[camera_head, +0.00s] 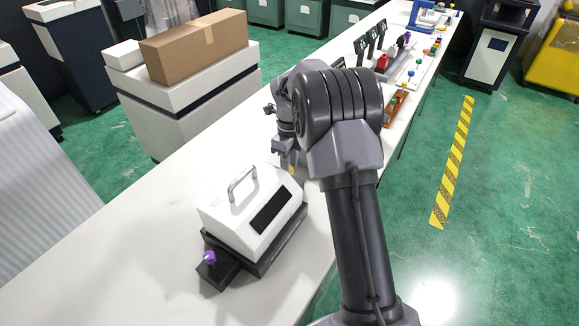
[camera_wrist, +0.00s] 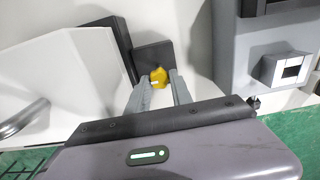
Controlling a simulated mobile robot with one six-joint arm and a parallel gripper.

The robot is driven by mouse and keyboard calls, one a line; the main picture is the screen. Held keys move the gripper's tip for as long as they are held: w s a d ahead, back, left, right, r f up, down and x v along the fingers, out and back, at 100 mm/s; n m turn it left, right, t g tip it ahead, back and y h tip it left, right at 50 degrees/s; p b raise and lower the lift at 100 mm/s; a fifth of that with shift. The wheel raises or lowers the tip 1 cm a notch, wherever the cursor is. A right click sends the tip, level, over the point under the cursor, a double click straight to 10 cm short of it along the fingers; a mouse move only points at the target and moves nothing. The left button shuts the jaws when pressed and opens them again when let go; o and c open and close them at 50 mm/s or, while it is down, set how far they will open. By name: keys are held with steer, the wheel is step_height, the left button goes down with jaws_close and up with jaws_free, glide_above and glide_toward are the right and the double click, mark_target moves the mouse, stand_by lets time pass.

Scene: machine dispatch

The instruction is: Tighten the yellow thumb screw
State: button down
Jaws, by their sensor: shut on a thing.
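The yellow thumb screw (camera_wrist: 158,76) shows in the wrist view on a dark block (camera_wrist: 152,54) beside the white machine. My gripper (camera_wrist: 158,82) has its two fingertips on either side of the screw and is shut on it. In the head view my gripper (camera_head: 290,165) is at the far side of the white machine (camera_head: 250,208), and a little yellow (camera_head: 291,169) shows there. My arm hides part of that side. A purple thumb screw (camera_head: 210,257) stands on a dark block at the machine's near left end.
The white machine has a metal handle (camera_head: 242,184) on top, close to my gripper. Several coloured parts and small fixtures (camera_head: 383,62) stand farther along the white table (camera_head: 150,238). The table is clear left of the machine. A cardboard box (camera_head: 195,46) sits on a cabinet behind.

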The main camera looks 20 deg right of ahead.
steer(key=shift+m+b, duration=0.3)
steer(key=shift+m, duration=0.5)
steer(key=shift+r+m, duration=0.1)
steer(key=shift+m, duration=0.2)
steer(key=c, duration=1.1)
jaws_free()
steer(key=shift+c, duration=0.2)
step_height(320, 180, up, 17)
steer(key=p, duration=0.6)
steer(key=shift+r, duration=0.15)
